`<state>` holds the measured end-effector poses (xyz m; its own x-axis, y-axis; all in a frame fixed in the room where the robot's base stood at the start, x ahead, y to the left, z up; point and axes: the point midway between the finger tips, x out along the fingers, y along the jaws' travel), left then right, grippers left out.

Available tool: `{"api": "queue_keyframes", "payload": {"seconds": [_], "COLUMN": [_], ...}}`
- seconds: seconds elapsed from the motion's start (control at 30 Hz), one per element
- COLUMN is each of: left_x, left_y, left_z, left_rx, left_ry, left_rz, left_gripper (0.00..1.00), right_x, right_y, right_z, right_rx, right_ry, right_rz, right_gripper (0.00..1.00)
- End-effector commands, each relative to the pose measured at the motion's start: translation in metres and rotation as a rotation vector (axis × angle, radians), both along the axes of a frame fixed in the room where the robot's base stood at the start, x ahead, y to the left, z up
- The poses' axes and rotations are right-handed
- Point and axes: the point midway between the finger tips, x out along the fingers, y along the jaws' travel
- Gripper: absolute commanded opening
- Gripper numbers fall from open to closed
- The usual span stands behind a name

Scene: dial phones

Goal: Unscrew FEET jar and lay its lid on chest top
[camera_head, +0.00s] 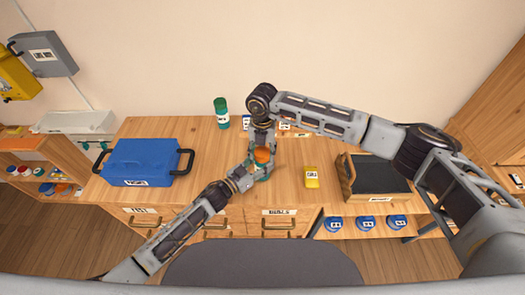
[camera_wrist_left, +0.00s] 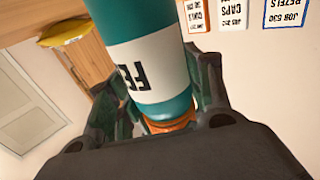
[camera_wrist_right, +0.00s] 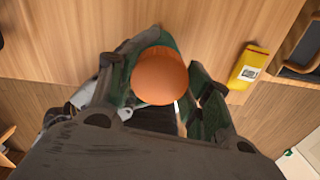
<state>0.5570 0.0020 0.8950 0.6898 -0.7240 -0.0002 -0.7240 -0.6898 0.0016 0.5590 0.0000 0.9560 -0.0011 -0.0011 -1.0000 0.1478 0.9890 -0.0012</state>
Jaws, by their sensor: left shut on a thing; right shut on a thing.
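The FEET jar (camera_wrist_left: 150,60) is a teal cylinder with a white label, of which "FE" shows in the left wrist view. Its orange lid (camera_head: 262,155) faces up in the head view. My left gripper (camera_head: 247,176) is shut on the jar from the side, just above the chest top (camera_head: 205,165). My right gripper (camera_head: 263,143) comes from above and is shut on the orange lid, which also shows between its fingers in the right wrist view (camera_wrist_right: 160,76). Whether lid and jar are still joined is hidden by the fingers.
A blue case (camera_head: 140,160) stands left on the chest, a green jar (camera_head: 221,112) at the back, a yellow box (camera_head: 312,177) right, and a dark-topped wooden box (camera_head: 378,175) further right. Bare wood lies between the blue case and my left gripper.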

Motion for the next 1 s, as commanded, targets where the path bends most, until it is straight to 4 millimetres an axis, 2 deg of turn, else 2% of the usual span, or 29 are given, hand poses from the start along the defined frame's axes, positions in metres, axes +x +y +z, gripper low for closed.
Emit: {"api": "queue_keyframes", "payload": {"seconds": [1.0], "left_x": [-0.0007], "left_y": [-0.0006], "left_z": [-0.0003], "left_rx": [-0.001], "left_ry": [0.001], "left_rz": [-0.001], "left_gripper": [0.0], "right_x": [0.0005], "right_y": [0.0003], "right_z": [0.0009], "right_rx": [0.001], "right_ry": [-0.001], "right_rz": [0.847], "right_gripper": [0.2]}}
